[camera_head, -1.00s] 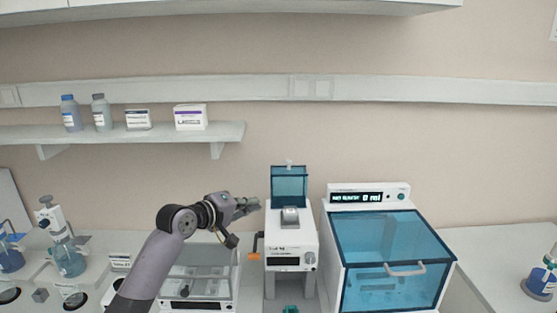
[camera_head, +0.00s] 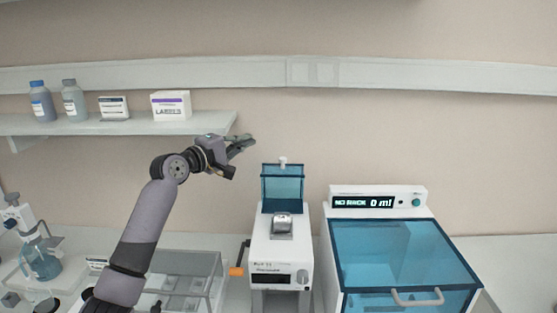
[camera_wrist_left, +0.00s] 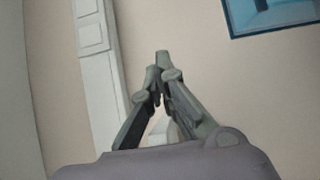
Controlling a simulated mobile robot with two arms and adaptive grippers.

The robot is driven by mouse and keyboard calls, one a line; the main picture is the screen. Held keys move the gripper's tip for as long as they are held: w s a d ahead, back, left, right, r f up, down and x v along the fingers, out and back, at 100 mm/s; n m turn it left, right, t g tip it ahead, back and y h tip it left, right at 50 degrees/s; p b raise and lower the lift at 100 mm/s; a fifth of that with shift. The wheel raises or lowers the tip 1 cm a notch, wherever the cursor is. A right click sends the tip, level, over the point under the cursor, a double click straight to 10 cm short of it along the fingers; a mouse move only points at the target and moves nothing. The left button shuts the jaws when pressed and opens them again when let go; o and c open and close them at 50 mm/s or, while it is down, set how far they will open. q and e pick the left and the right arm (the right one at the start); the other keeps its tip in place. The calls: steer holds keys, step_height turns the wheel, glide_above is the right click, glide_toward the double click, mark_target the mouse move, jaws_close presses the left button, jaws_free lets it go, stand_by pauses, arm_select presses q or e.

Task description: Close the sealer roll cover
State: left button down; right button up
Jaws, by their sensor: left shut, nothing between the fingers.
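The sealer (camera_head: 279,250) is a white machine with a roll in a slot on top and an orange crank handle on its left side. Its translucent blue roll cover (camera_head: 283,186) stands upright, open, at the back of the top, with a small knob on its upper edge. My left gripper (camera_head: 248,141) is up and to the left of the cover, apart from it, with fingers shut and empty. In the left wrist view the fingertips (camera_wrist_left: 162,62) meet against the wall, and a corner of a blue panel (camera_wrist_left: 270,12) shows at top right. My right gripper is not in view.
A white machine with a blue lid and handle (camera_head: 400,250) stands right of the sealer. A clear-lidded box (camera_head: 190,280) stands to its left. A wall shelf (camera_head: 120,125) with bottles and boxes is close behind my left arm. The wall above the cover is clear.

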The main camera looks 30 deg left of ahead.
mark_target(271, 167)
arm_select(q)
step_height(271, 167, down, 6)
steer(key=b, duration=0.6)
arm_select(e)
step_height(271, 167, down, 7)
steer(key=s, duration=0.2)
arm_select(q)
steer(key=w+d+p, duration=0.2)
steer(key=w+p, duration=0.2)
steer(key=w, duration=0.6)
steer(key=shift+s+d+p, duration=0.65)
steer(key=shift+s+p, duration=0.2)
steer(key=shift+p, duration=0.1)
steer(key=shift+s+d+p, duration=0.6)
steer(key=shift+s+p, duration=0.2)
steer(key=shift+p, duration=0.15)
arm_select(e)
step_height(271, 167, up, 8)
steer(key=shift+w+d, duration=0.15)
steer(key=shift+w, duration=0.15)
arm_select(q)
steer(key=shift+f, duration=0.1)
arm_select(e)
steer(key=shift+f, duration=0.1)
